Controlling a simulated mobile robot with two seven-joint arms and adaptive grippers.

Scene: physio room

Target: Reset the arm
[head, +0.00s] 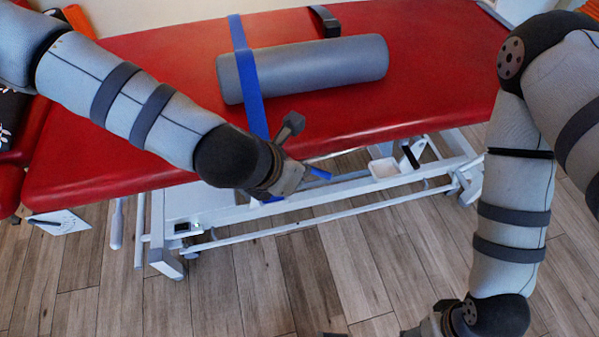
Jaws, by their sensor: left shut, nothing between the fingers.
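My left arm reaches in from the upper left over the red treatment table. My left gripper (291,177) is at the table's front edge, shut and empty, in front of the blue strap (247,75). My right arm hangs down at the right. My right gripper (428,326) is at the bottom edge of the view, over the floor. It is mostly cut off, so its fingers cannot be judged.
A dark strap (325,20) lies at the back. The white table frame (300,226) stands below. The wooden floor (300,285) in front is clear.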

